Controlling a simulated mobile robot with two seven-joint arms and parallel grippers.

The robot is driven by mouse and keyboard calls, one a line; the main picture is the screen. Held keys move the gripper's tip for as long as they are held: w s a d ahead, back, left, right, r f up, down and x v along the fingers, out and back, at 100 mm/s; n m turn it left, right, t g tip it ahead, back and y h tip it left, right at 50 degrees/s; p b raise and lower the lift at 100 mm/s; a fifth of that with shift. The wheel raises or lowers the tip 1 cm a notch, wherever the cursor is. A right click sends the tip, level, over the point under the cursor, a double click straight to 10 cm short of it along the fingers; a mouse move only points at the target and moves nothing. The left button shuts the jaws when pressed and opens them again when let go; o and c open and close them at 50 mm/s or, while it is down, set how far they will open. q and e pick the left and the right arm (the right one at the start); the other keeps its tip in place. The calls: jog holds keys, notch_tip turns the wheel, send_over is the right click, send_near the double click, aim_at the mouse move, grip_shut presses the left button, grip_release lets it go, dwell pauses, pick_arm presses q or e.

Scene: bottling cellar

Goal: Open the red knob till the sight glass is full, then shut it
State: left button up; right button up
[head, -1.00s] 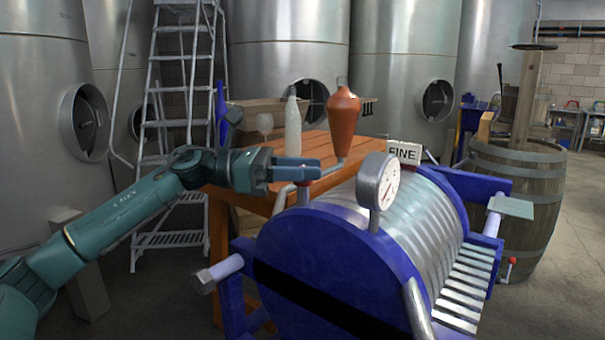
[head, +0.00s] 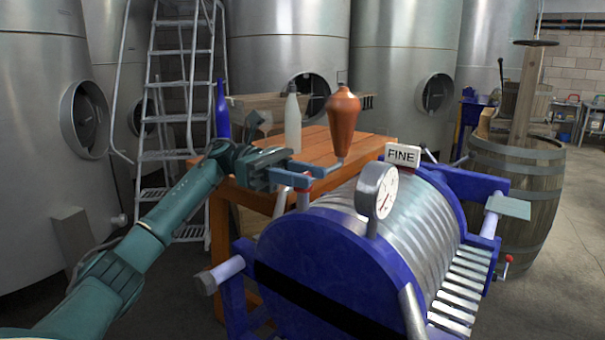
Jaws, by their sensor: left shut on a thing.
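My left gripper (head: 304,173) is at the near right edge of the orange wooden table, its two blue-grey fingers on either side of a small red knob (head: 303,184). It is shut on this knob, which is mostly hidden between the fingers. The knob sits on top of a short grey pipe (head: 303,200) at the blue filter drum. I cannot make out a sight glass or its level. A round white dial gauge (head: 383,192) stands on the drum. My right gripper is not in view.
The blue drum filter (head: 330,255) with ribbed plates fills the front, with a FINE sign (head: 402,155) behind. A rust-red vessel (head: 343,122), pale bottle (head: 292,122) and blue bottle (head: 222,112) stand by the wooden table (head: 255,197). A barrel (head: 520,190) stands right.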

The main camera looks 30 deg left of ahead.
pick_arm(q)
jog(key=shift+r, duration=0.1)
jog(key=o, duration=1)
jog(key=a, duration=1.2)
jog(key=shift+b, duration=0.3)
